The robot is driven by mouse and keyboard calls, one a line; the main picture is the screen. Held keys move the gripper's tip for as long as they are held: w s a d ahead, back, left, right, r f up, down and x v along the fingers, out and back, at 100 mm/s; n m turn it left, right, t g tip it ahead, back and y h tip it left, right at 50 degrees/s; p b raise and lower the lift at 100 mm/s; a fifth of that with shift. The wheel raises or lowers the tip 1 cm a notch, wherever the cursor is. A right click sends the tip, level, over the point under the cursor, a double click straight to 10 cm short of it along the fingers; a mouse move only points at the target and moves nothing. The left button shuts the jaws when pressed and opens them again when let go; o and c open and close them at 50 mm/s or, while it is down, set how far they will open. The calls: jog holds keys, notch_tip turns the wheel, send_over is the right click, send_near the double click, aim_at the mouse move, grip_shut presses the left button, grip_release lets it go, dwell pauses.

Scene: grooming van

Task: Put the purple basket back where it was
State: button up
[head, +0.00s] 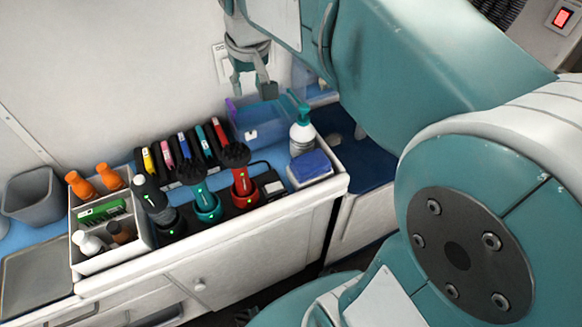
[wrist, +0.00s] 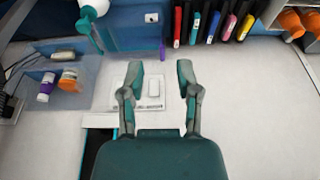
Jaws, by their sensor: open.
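The purple basket (head: 264,130) is a see-through bluish-purple bin with a purple strip on its left edge. It stands on the counter by the wall, behind the pump bottle and right of the colored slots. In the wrist view the basket (wrist: 128,38) is at the top, past the fingertips. My gripper (head: 252,88) is open and empty, above and behind the basket near the wall. In the wrist view my gripper (wrist: 160,78) has its two fingers apart with the wall outlet plate between them. No contact with the basket shows.
A white bottle with teal pump (head: 302,136) and a blue block in a white tray (head: 310,180) stand at the counter's right end. Dryers (head: 240,170) and a white caddy (head: 76,255) fill the left. A second see-through bin (wrist: 88,95) holds small bottles.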

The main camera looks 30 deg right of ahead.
jog(key=s+f+t, duration=0.1)
jog(key=s+f, duration=0.1)
jog(key=s, duration=0.6)
jog(key=s+f+t, duration=0.1)
jog(key=s+f, duration=0.2)
jog(key=s, duration=0.6)
jog(key=shift+s+f, duration=0.15)
jog(key=shift+f, duration=0.2)
